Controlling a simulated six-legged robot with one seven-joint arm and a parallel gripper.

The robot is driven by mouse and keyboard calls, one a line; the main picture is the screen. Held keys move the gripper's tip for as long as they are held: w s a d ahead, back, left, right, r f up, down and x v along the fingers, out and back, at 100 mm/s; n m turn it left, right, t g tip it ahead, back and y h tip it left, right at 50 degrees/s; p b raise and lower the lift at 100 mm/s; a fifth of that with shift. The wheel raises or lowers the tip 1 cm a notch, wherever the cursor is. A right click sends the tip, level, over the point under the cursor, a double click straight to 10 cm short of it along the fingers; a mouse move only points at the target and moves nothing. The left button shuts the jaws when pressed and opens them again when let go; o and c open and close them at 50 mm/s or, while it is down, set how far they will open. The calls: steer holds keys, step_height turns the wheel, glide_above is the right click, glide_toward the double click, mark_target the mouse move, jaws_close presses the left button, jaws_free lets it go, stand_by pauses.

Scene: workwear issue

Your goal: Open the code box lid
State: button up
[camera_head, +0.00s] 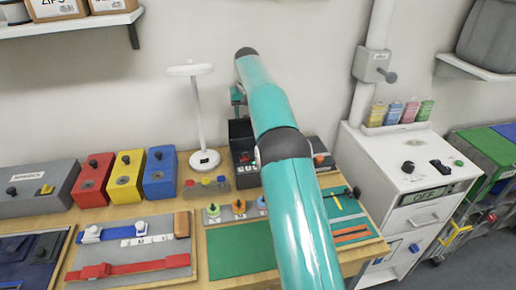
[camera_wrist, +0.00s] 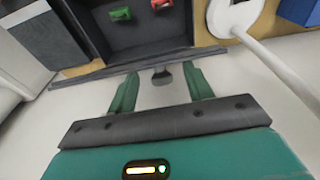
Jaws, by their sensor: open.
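The code box (camera_head: 245,170) is a dark box at the back of the bench, partly hidden by my arm. Its dark lid (camera_head: 240,133) appears to stand upright, and in the wrist view I see it nearly edge-on as a long grey strip (camera_wrist: 100,75). The dark interior shows a green piece (camera_wrist: 120,14) and a red piece (camera_wrist: 160,3). My gripper (camera_head: 238,94) is small in the head view.
A white lamp (camera_head: 200,120) stands left of the code box. Blue (camera_head: 160,172), yellow (camera_head: 126,178) and red (camera_head: 92,180) boxes stand further left. A white cabinet (camera_head: 400,180) stands right.

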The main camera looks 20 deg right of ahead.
steer(key=shift+s+a+r, duration=0.1)
steer(key=shift+s+r, duration=0.25)
steer(key=shift+r, duration=1.15)
steer(key=shift+s+a+r, duration=0.1)
steer(key=shift+s+r, duration=0.2)
steer(key=shift+r, duration=1.2)
steer(key=shift+s+r, duration=0.35)
steer(key=shift+r, duration=1.15)
steer(key=shift+r, duration=0.1)
steer(key=s+a+r+n+t, duration=0.1)
steer(key=s+a+r, duration=0.4)
steer(key=s, duration=0.5)
steer(key=s+a+r+t, duration=0.1)
steer(key=s+a+r, duration=0.4)
steer(key=s, duration=0.5)
steer(key=s+a+f, duration=0.1)
steer(key=s+f, duration=0.4)
steer(key=s, duration=0.3)
steer(key=s+a+f+t, duration=0.1)
steer(key=s+f, duration=0.3)
steer(key=s, duration=0.5)
steer(key=s+a+f+n, duration=0.1)
steer(key=s+a+f, duration=0.2)
steer(key=s+f, duration=0.2)
steer(key=s, duration=0.3)
steer(key=shift+s+f+t, duration=0.15)
steer(key=shift+f+t, duration=0.15)
steer(key=shift+t, duration=0.1)
